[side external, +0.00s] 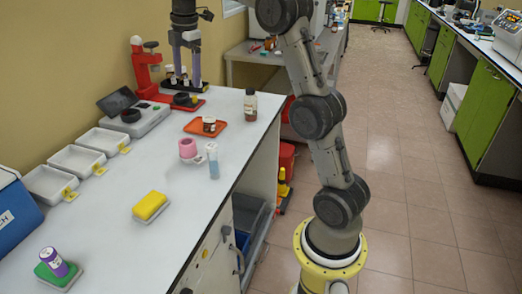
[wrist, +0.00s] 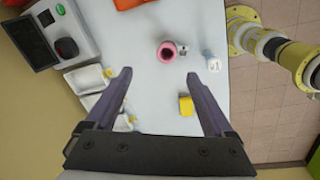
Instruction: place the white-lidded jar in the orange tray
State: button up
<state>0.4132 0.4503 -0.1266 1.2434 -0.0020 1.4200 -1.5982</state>
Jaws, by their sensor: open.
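The orange tray (side external: 191,127) lies on the bench in the side external view; its edge also shows at the top of the wrist view (wrist: 128,4). A small brown jar (side external: 209,125) with a pale top stands in it. I cannot tell for sure which is the white-lidded jar. My gripper (side external: 187,65) hangs above the far part of the bench, left of both jars. In the wrist view its fingers (wrist: 158,78) are spread with nothing held.
A pink roll-like object (side external: 187,148), a blue-liquid bottle (side external: 212,160) and a yellow sponge (side external: 150,206) stand nearer on the bench. White trays (side external: 76,159), a scale (side external: 134,117) and a red stand (side external: 146,68) line the wall side. The bench front centre is clear.

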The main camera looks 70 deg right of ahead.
jog(key=s+a+r+m+t, duration=0.1)
jog(key=s+a+r+m, duration=0.25)
jog(key=s+a, duration=0.5)
jog(key=s+a+f+m+t, duration=0.1)
jog(key=s+a+f+m, duration=0.4)
jog(key=s, duration=0.5)
jog(key=s+a+f+m+t, duration=0.2)
jog(key=s+a+f+m, duration=0.3)
jog(key=s, duration=0.5)
jog(key=shift+a+f+y, duration=0.4)
jog(key=shift+a, duration=0.2)
jog(key=shift+o, duration=0.4)
